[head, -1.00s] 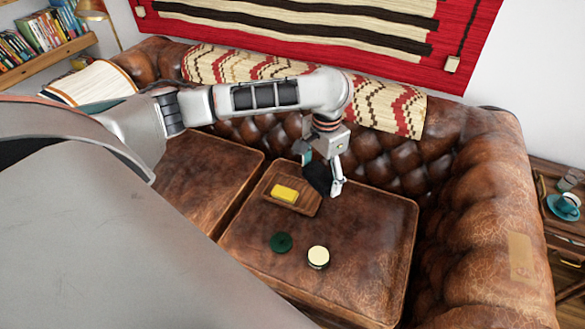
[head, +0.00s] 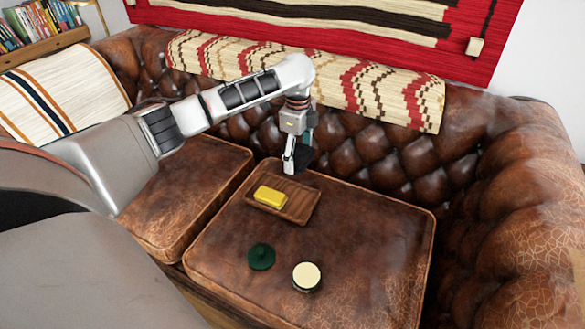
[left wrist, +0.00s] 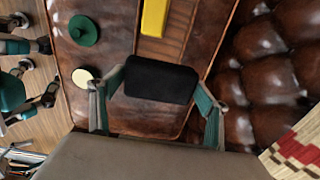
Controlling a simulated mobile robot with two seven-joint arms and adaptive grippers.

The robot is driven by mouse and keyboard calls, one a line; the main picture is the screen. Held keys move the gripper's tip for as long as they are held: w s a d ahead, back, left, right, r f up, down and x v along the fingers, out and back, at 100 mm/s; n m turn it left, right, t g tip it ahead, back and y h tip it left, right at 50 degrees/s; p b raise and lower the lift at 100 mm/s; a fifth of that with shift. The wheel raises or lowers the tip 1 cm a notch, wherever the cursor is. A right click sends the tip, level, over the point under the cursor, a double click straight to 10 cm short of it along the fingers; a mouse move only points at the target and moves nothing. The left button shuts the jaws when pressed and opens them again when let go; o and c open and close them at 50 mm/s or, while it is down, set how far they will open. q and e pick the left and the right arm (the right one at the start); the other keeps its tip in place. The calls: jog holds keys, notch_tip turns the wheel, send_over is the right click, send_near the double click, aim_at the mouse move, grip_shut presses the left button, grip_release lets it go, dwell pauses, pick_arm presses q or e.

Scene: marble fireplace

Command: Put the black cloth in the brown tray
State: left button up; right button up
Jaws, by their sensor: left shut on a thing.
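The black cloth (head: 306,160) hangs from my left gripper (head: 297,157), close to the sofa's backrest. In the left wrist view the black cloth (left wrist: 160,80) spans the space between the teal fingers of my left gripper (left wrist: 158,96). The gripper is shut on it. The brown tray (head: 299,211) lies on the right seat cushion, with a yellow block (head: 270,196) in its left part. The tray (left wrist: 180,38) and yellow block (left wrist: 154,17) also show in the wrist view.
A dark green disc (head: 261,257) and a small jar with a cream top (head: 307,276) stand on the cushion in front of the tray. The tufted backrest (head: 370,165) rises behind. The cushion's right part (head: 385,240) is clear.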

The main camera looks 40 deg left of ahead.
pick_arm(q)
jog(key=b, duration=0.6)
send_over(297, 204)
notch_tip(297, 204, down, 15)
jog(key=shift+s+r, duration=0.1)
jog(key=shift+s, duration=0.05)
jog(key=shift+f+b, duration=0.4)
notch_tip(297, 204, down, 4)
jog(key=shift+d+b, duration=0.1)
jog(key=shift+b, duration=0.85)
jog(key=shift+f, duration=0.15)
jog(key=shift+w+r, duration=0.2)
jog(key=shift+r, duration=0.2)
jog(key=shift+c, duration=0.4)
pick_arm(e)
jog(key=w+a+r+m+t+y, duration=0.1)
jog(key=a+m, duration=0.3)
jog(key=a, duration=0.5)
jog(key=shift+r+t+y, duration=0.3)
jog(key=shift+r+y, duration=0.3)
jog(key=shift+r, duration=0.1)
pick_arm(q)
jog(key=shift+f, duration=0.15)
pick_arm(e)
jog(key=shift+w+d, duration=0.1)
pick_arm(q)
jog(key=o, duration=1.2)
